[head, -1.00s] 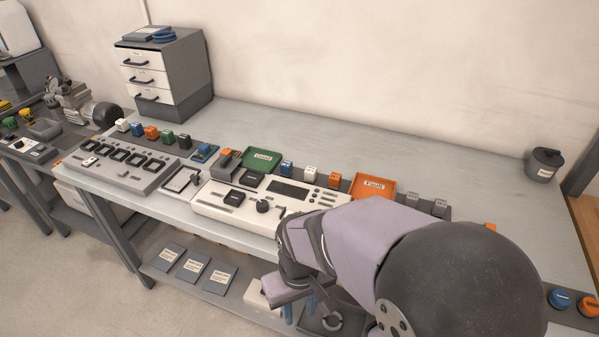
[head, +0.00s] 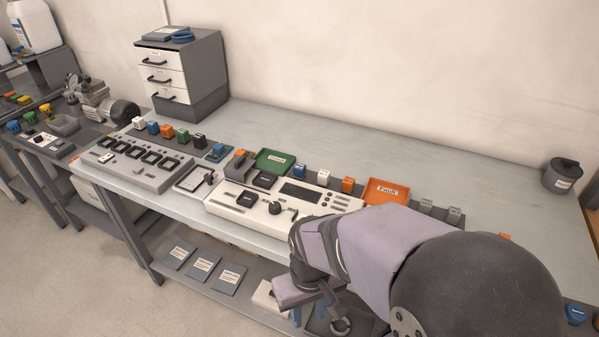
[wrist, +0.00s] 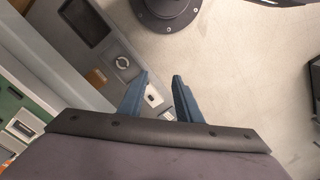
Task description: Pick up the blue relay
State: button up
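Two small blue blocks that look like relays show in the head view. One blue block (head: 153,127) stands in the row behind the slotted grey panel (head: 142,178). The other blue block (head: 299,170) stands between the green tray (head: 262,166) and a white block. I cannot tell which is the task's blue relay. My gripper (wrist: 160,88) shows two blue fingers apart with nothing between them in the wrist view. In the head view it hangs low at the bench's front edge, partly hidden by my arm, well away from both blocks.
A white tester console (head: 245,206) lies in front of the second block. An orange tray (head: 387,192) sits to its right. White, orange, green and black blocks flank the first. A drawer cabinet (head: 180,70) stands at the back left. The back of the bench (head: 430,155) is clear.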

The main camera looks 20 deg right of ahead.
aim_at(299, 167)
dwell(0.3)
jog(key=o, duration=0.4)
jog(key=shift+c, duration=0.2)
